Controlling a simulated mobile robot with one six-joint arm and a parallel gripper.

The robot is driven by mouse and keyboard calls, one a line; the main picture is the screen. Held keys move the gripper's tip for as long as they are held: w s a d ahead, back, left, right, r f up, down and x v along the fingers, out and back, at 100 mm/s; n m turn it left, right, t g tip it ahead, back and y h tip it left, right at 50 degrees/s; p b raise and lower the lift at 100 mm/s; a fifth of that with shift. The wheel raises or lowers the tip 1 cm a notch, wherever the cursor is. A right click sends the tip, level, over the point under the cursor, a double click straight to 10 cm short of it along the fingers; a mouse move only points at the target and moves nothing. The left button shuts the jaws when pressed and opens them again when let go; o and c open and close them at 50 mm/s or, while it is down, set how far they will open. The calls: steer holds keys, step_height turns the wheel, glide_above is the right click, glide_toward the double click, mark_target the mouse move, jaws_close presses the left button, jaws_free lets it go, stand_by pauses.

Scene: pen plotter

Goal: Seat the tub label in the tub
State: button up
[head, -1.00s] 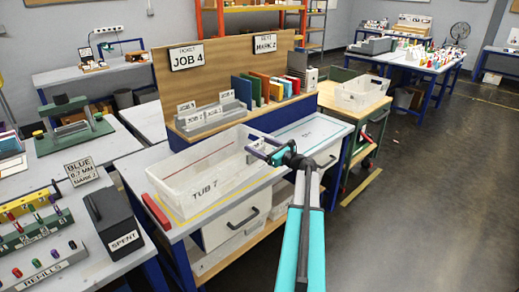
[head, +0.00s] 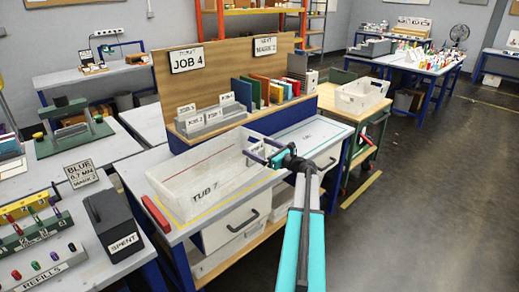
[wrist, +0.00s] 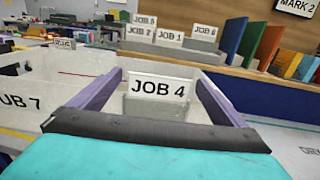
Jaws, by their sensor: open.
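The tub label is a white card reading JOB 4 (wrist: 158,90). In the wrist view it stands upright between the fingers of my gripper (wrist: 159,78), with a gap at each side. A grey, translucent piece shows just below the card; whether the card is fully down in it I cannot tell. The clear tub (head: 190,196), marked TUB 7, sits on the bench. In the head view my gripper (head: 251,149) is open at the tub's right end. The label is too small to make out there.
Grey racks (head: 212,119) with other job cards and several coloured binders (head: 262,92) stand on the shelf behind. A board sign reads JOB 4 (head: 187,59). A red bar (head: 155,213) lies left of the tub.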

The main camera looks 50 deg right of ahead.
steer(key=s+b, duration=0.3)
steer(key=s, duration=0.9)
steer(key=shift+d, duration=0.15)
stand_by(0.7)
